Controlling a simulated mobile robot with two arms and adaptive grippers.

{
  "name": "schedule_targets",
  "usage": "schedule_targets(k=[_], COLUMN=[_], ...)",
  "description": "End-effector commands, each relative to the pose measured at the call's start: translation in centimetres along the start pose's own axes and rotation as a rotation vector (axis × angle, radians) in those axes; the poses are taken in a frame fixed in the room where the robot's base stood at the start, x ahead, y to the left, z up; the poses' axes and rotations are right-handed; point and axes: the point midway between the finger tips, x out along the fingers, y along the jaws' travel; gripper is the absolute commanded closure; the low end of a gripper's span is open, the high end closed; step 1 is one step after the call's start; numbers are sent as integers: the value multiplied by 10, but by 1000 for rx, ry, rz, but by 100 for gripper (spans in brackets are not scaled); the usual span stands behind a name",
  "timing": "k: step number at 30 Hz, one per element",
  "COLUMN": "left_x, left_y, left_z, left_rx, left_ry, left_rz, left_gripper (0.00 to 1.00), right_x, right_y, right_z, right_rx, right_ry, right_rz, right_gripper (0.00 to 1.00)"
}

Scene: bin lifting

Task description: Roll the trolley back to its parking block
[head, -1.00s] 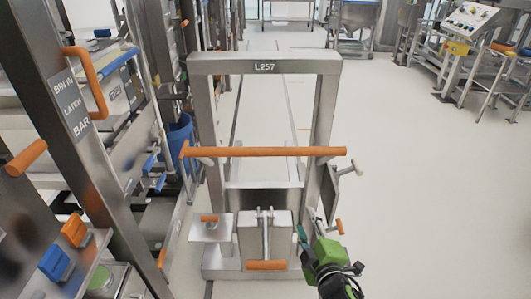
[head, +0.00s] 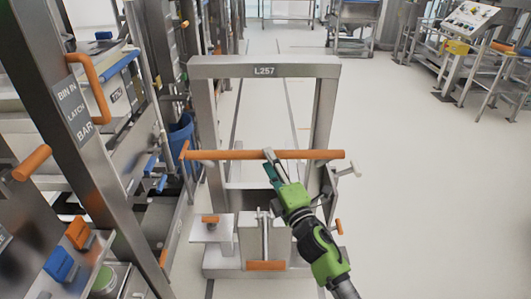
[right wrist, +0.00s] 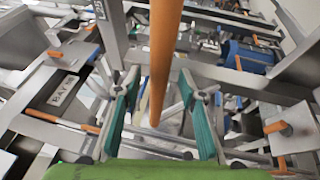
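The trolley (head: 210,100) is a steel frame labelled L257, standing upright on the floor in front of me. Its horizontal orange push bar (head: 225,155) crosses the frame. My right gripper (head: 271,163) is at the middle of this bar, with its fingertips reaching it. In the right wrist view the orange bar (right wrist: 164,55) runs between the two green-padded fingers of the right gripper (right wrist: 163,112), with gaps on both sides. The right gripper is open and not closed on the bar. My left gripper is not in view. I cannot make out a parking block.
A steel rack with orange handles (head: 87,85) and a bin latch bar label stands close on the left. A blue bin (head: 182,135) sits beside the trolley's left side. A control console (head: 470,20) is at the far right. The pale floor (head: 430,190) on the right is clear.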

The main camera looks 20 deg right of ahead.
Motion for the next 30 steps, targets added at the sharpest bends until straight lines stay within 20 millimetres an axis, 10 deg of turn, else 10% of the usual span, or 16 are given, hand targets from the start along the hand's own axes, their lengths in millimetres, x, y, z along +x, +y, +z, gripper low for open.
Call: schedule_targets(k=[17,22,30], left_x=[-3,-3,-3], left_y=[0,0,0], left_z=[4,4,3], left_rx=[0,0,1], left_ry=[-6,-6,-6], left_rz=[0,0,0], left_gripper=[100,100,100], right_x=[32,32,32], right_y=[0,0,-1], right_z=[0,0,-2], right_rx=[1,1,2], right_ry=[1,1,0], right_rz=[0,0,-1], right_gripper=[63,100,100])
